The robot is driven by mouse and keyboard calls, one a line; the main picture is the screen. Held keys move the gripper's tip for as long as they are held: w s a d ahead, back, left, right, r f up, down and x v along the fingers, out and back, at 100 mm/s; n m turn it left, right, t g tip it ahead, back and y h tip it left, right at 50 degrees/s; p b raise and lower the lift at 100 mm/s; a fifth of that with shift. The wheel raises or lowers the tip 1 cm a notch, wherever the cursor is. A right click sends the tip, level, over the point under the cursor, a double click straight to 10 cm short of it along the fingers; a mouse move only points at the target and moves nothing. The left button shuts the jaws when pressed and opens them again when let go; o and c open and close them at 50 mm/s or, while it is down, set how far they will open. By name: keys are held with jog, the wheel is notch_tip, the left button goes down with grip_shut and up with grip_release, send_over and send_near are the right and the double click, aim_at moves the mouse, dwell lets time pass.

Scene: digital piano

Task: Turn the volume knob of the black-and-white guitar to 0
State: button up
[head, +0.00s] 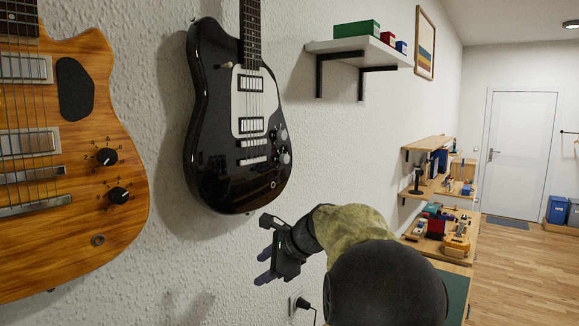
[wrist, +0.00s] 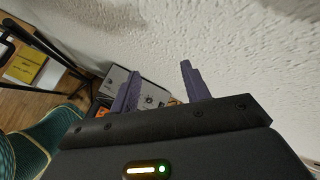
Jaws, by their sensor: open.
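The black-and-white guitar (head: 215,160) hangs on the wall in the head view, black body with a white pickguard. Two knobs sit at its lower right: an upper knob (head: 282,134) and a lower knob (head: 285,158). Which one is the volume knob, and their settings, are too small to tell. My gripper (head: 264,266) is open and empty, below and to the right of the guitar's body, apart from it. In the wrist view its two fingers (wrist: 160,90) are spread near the white wall. No guitar shows in the wrist view.
A wooden guitar (head: 75,235) with two black knobs hangs at the left. A shelf (head: 358,47) with boxes is above right. A wall socket with a black plug (head: 301,303) is low on the wall. Cluttered workbenches (head: 445,235) stand further right.

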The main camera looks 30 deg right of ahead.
aim_at(284, 136)
jog(key=s+d+r+m+t, duration=0.2)
jog(key=d+r, duration=0.3)
jog(key=r, duration=0.4)
jog(key=s+d+r+m+t+y, duration=0.1)
jog(key=s+d+r+m+t, duration=0.2)
jog(key=d+r, duration=0.3)
jog(key=s+d+r+m+t+p, duration=0.1)
jog(key=s+d+r+m+t, duration=0.2)
jog(key=r, duration=1)
jog(key=s+d+m, duration=0.1)
jog(key=d, duration=0.2)
jog(key=shift+s+r+y, duration=0.2)
jog(key=shift+r+y, duration=0.1)
jog(key=shift+y, duration=0.1)
jog(key=shift+d, duration=0.1)
jog(key=p+x, duration=0.2)
jog(key=x, duration=0.3)
jog(key=p+x, duration=0.2)
jog(key=x, duration=0.4)
jog(key=p+x, duration=0.1)
jog(key=x, duration=0.5)
jog(key=shift+w+r+p, duration=0.25)
jog(key=shift+r+p, duration=0.05)
jog(key=shift+p, duration=0.1)
jog(key=c, duration=1)
